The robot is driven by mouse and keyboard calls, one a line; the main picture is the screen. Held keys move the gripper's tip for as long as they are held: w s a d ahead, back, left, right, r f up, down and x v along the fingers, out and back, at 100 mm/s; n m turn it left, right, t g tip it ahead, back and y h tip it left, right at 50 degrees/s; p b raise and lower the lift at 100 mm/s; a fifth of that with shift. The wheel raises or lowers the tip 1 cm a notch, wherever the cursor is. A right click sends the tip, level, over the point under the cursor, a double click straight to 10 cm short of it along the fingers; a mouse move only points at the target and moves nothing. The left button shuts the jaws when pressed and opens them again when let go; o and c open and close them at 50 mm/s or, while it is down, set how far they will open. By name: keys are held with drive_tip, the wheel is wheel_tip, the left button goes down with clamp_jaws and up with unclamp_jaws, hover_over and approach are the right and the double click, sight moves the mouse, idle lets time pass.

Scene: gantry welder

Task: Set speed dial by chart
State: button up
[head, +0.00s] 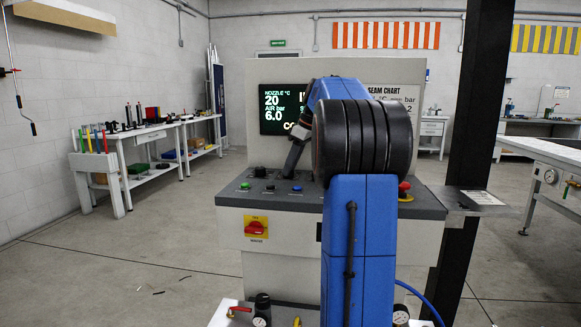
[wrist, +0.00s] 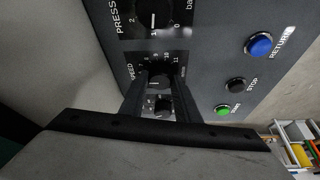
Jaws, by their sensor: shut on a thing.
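The speed dial (wrist: 159,80) is a black knob on the dark panel, with a SPEED label and a numbered scale in the wrist view. My gripper (wrist: 160,88) is shut on it, one finger on each side. The exact pointer reading is too small to tell. In the head view my gripper (head: 287,172) reaches down to the console, and the dial is hidden there. The seam chart (head: 396,92) is a pale sheet right of the screen, its left part hidden behind my arm. The dark screen (head: 284,108) reads nozzle 20 and air 6.0 bar, its right part hidden.
A pressure dial (wrist: 153,18) and another knob (wrist: 163,104) flank the speed dial. Blue RETURN (wrist: 259,45), black STOP (wrist: 235,85) and green (wrist: 222,110) buttons sit to the right. A red emergency button (head: 404,187) is at the console's right. A dark post (head: 480,100) stands nearby.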

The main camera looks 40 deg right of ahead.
drive_tip(key=o, duration=1)
drive_tip(key=shift+o, duration=0.2)
drive_tip(key=v, duration=1.7)
drive_tip(key=shift+s+d+r, duration=0.1)
drive_tip(key=shift+r, duration=0.05)
